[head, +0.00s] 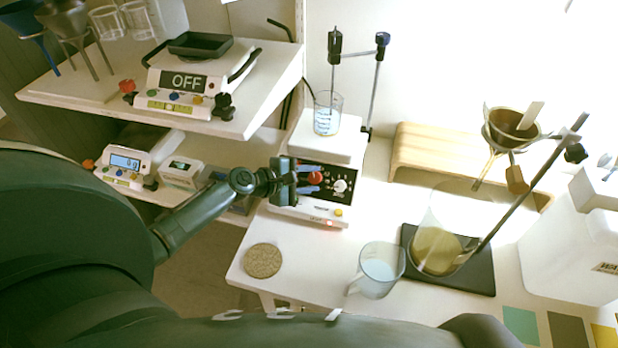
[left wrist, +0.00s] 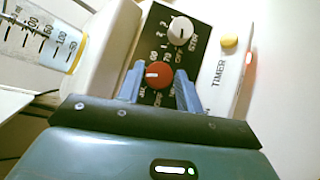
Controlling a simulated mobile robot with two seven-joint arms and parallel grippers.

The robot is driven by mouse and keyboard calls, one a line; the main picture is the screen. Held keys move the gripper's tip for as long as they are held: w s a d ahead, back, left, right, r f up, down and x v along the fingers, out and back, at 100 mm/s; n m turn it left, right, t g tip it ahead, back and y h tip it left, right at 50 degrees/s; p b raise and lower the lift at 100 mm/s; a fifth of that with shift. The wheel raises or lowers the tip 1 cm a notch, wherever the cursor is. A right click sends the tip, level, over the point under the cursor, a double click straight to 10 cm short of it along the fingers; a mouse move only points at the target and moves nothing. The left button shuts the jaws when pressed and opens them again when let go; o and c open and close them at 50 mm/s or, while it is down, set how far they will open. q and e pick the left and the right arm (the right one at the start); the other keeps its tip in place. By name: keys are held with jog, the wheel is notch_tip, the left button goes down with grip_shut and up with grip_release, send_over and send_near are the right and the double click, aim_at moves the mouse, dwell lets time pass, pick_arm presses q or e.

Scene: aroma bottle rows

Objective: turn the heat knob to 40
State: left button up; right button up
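The hot plate (head: 330,150) stands on the white bench with a black dial panel on its front. Its red knob (left wrist: 158,75) sits between the two blue fingers of my left gripper (left wrist: 160,85) in the left wrist view. The fingers are spread to either side of the knob, with small gaps visible. The red knob also shows in the head view (head: 315,178). A white knob (left wrist: 181,28) is beside it on the same panel. My left gripper (head: 307,178) is at the panel in the head view. My right gripper is not visible.
A glass beaker (head: 327,113) stands on the plate top. A cork mat (head: 262,260) and a glass jug (head: 381,268) are on the front of the bench. A flask stands on a black stand base (head: 480,270) to the right. Balances sit on shelves at left.

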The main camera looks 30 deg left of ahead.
pick_arm(q)
jog(key=shift+o, duration=1.4)
jog(key=v, duration=1.3)
